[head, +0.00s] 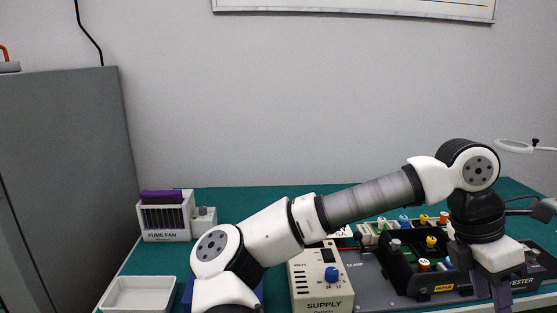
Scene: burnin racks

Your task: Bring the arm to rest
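My white and black arm reaches from the bottom centre up to the right, over the green bench. My gripper (490,297) hangs down at the lower right of the head view, in front of the tester box. Its two purple-grey fingers stand apart with nothing visible between them. The lowest part of the fingers is close to or past the picture's bottom edge.
A black tray with coloured knobs (405,283) stands left of my gripper, and the tester (531,279) is just right. The supply box (319,284), a white tray (138,293) and the fume fan (165,222) stand left. The bench's back (260,199) is clear.

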